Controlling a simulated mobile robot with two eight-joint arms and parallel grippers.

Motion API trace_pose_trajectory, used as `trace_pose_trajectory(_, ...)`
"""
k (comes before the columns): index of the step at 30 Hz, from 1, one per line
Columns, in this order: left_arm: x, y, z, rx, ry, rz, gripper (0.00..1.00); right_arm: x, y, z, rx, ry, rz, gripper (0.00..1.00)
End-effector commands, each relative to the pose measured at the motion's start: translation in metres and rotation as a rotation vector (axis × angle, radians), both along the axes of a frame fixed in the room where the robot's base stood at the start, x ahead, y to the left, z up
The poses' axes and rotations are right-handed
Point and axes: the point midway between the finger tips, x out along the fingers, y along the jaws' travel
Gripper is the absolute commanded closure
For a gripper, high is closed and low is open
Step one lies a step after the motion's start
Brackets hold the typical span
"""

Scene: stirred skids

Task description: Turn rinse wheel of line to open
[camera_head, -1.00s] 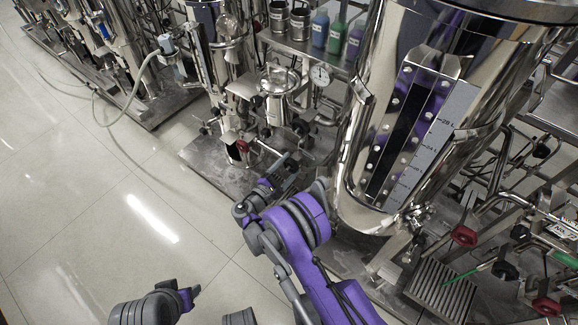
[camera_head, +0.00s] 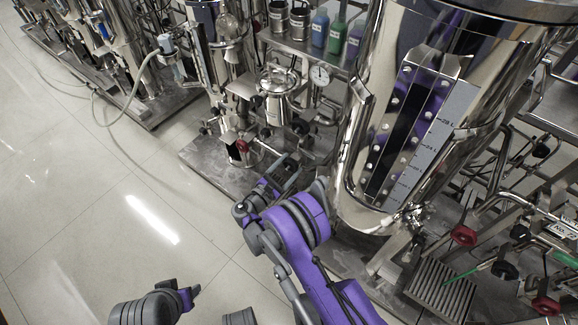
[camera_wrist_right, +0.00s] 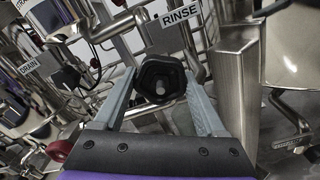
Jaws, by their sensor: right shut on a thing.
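The rinse wheel (camera_wrist_right: 160,80) is a small black knob with a pale centre in the right wrist view. It sits just below a white sign reading RINSE (camera_wrist_right: 181,14). My right gripper (camera_head: 289,170) is shut on the wheel, with one grey finger on each side of it. In the head view the wheel is hidden by the gripper and the pipework around it. My left gripper (camera_head: 192,292) is low at the left of the head view, far from the wheel, and its jaws are too unclear to read.
A large steel tank (camera_head: 350,180) stands right beside my right arm. A red handle (camera_head: 242,146) is left of the gripper. A DRAIN sign (camera_wrist_right: 29,66) and a red knob (camera_wrist_right: 60,150) show at the wrist view's left. The tiled floor (camera_head: 90,220) is clear.

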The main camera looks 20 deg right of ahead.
Motion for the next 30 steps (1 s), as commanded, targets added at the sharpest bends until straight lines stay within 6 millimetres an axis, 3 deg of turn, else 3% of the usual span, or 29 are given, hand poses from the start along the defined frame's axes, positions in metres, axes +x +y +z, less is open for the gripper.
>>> trace_pose_trajectory(4, 0.000, 0.000, 0.000, 0.000, 0.000, 0.000, 0.50, -0.001, 0.000, -0.001, 0.003, 0.000, -0.001, 0.82)
trace_pose_trajectory(5, 0.000, 0.000, 0.000, 0.000, 0.000, 0.000, 0.50, -0.001, 0.000, -0.001, 0.003, 0.000, -0.001, 0.21)
trace_pose_trajectory(9, 0.000, 0.000, 0.000, 0.000, 0.000, 0.000, 0.50, -0.001, 0.000, -0.001, 0.003, 0.000, -0.001, 0.00)
trace_pose_trajectory(19, 0.000, 0.000, 0.001, 0.000, 0.000, 0.000, 0.50, -0.005, 0.007, 0.000, 0.002, -0.001, 0.002, 0.00)
trace_pose_trajectory(30, -0.002, 0.000, 0.013, 0.000, 0.000, 0.000, 0.50, -0.047, 0.062, 0.000, 0.003, -0.001, 0.003, 0.00)
